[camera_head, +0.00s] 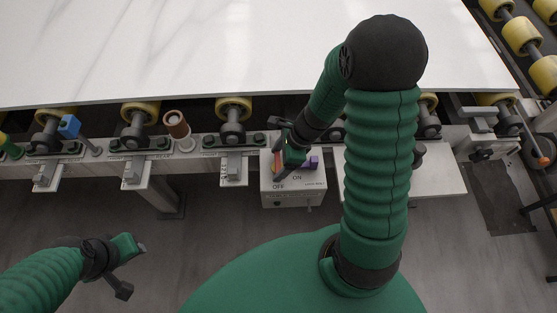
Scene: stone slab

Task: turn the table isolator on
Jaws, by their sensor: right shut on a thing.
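The table isolator (312,187) is a pale box with OFF and ON printed on its top face, fixed to the front rail below the slab. Its purple handle (313,162) shows just right of my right gripper (289,160). My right gripper is over the top of the box, shut on the handle; the fingers hide much of the handle, so its exact angle is hard to tell. A small orange-red part shows at the gripper's left. My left gripper (136,270) is open and empty, low on the left, away from the isolator.
A white stone slab (220,50) lies on yellow rollers (234,107) behind the rail. A blue-topped lever (69,126) and a brown knob (176,122) stand on the rail at left. Another control (482,145) is at right. The floor at front left is clear.

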